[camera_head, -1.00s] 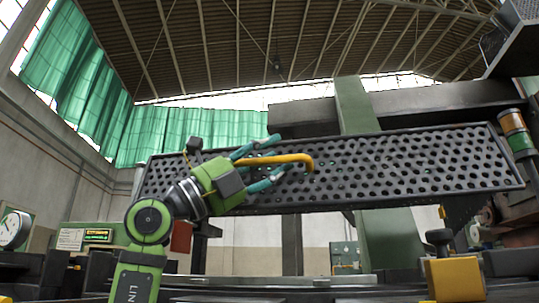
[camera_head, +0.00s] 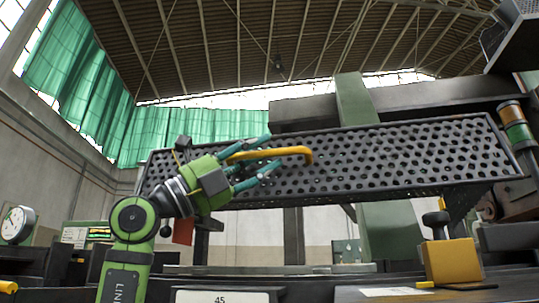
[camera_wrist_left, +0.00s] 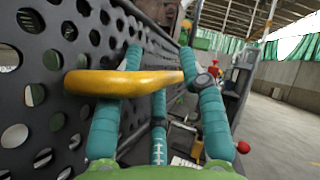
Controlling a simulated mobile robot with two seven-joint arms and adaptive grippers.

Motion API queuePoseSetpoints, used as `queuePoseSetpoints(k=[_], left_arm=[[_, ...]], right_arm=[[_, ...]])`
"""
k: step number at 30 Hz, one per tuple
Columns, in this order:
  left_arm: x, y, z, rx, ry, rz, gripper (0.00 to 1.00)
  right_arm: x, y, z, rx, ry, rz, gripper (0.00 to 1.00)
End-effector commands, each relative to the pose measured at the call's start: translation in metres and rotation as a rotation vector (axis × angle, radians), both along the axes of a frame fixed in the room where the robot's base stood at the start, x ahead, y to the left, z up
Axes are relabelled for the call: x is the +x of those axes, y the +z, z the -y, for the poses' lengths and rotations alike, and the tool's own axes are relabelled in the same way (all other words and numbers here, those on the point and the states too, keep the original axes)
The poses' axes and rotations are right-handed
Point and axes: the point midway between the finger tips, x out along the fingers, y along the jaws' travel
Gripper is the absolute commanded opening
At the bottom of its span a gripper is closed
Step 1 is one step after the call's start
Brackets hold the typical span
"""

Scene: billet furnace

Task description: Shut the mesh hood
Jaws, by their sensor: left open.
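The mesh hood (camera_head: 400,155) is a long dark panel full of round holes, raised across the middle of the head view and slightly tilted. A curved yellow handle (camera_head: 297,151) stands out from its left part. My left gripper (camera_head: 269,154) is at this handle, its teal fingers open and spread above and below it. In the left wrist view the handle (camera_wrist_left: 130,82) crosses between the fingers, with the perforated panel (camera_wrist_left: 40,110) close on the left. Whether any finger touches the handle cannot be told. My right gripper is not in view.
A yellow block (camera_head: 452,262) with a dark knob is at the lower right. A signal lamp (camera_head: 515,130) stands right of the hood. A round gauge (camera_head: 18,225) is at the far left. A white plate marked 45 (camera_head: 222,297) is at the bottom.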

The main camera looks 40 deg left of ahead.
Motion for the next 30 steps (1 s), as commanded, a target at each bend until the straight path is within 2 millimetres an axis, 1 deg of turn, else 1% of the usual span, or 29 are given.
queuePoseSetpoints(k=[1, 18, 30], left_arm=[[-0.008, 0.0, -0.01, -0.013, 0.011, 0.017, 0.46], [-0.03, -0.024, -0.027, -0.01, 0.006, 0.014, 0.46], [-0.032, -0.024, -0.029, -0.009, 0.006, 0.014, 0.46]], right_arm=[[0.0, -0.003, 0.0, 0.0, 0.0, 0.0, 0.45], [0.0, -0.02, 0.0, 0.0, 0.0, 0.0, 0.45], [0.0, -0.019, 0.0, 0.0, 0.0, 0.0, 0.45]])
